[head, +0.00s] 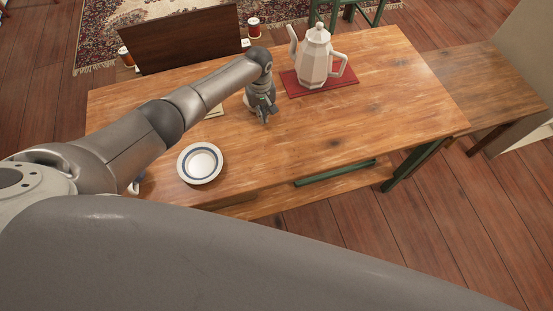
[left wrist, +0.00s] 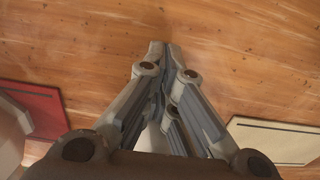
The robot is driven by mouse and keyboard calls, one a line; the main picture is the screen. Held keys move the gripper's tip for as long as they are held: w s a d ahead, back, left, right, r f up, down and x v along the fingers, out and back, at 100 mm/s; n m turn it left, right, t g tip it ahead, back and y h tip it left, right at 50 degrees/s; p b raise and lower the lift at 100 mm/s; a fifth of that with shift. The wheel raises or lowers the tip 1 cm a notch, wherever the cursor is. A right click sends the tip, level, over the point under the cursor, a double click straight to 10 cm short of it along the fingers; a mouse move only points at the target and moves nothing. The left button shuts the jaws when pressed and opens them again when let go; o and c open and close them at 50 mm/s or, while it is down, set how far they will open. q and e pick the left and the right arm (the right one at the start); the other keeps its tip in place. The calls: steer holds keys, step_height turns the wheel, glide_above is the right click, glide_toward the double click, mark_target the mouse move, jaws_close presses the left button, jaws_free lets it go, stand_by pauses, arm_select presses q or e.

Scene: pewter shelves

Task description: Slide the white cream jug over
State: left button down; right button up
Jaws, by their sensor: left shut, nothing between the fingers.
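My left gripper (head: 264,117) points down just over the wooden table, shut and empty; its closed fingers also show in the left wrist view (left wrist: 158,47). A tall white faceted pot (head: 315,62), with lid, spout and handle, stands upright on a red mat (head: 347,88), behind and right of the gripper and apart from it. I cannot tell whether this pot is the cream jug. A small white and blue thing (head: 134,187) at the table's left edge is mostly hidden by my arm. My right gripper is not in view.
A white plate with blue rings (head: 200,163) lies near the front left edge. A pale flat mat (head: 216,112) lies left of the gripper, partly hidden; it also shows in the left wrist view (left wrist: 273,138). The table's right half (head: 400,110) is clear. A bench (head: 490,85) adjoins at right.

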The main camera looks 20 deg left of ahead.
arm_select(q)
steer(key=w+b, duration=0.1)
steer(key=w+a+b, duration=0.1)
steer(key=w+a, duration=0.1)
steer(key=shift+w+a+f+b, duration=0.1)
steer(key=shift+w+f+b, duration=0.05)
steer(key=shift+f+b, duration=0.2)
steer(key=shift+w+a, duration=0.2)
steer(key=shift+w, duration=0.1)
steer(key=shift+w+a+r+b, duration=0.2)
steer(key=shift+r+b, duration=0.1)
steer(key=shift+b, duration=0.1)
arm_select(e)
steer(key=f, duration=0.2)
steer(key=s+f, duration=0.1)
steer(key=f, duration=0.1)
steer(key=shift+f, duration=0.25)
arm_select(q)
steer(key=shift+s, duration=0.1)
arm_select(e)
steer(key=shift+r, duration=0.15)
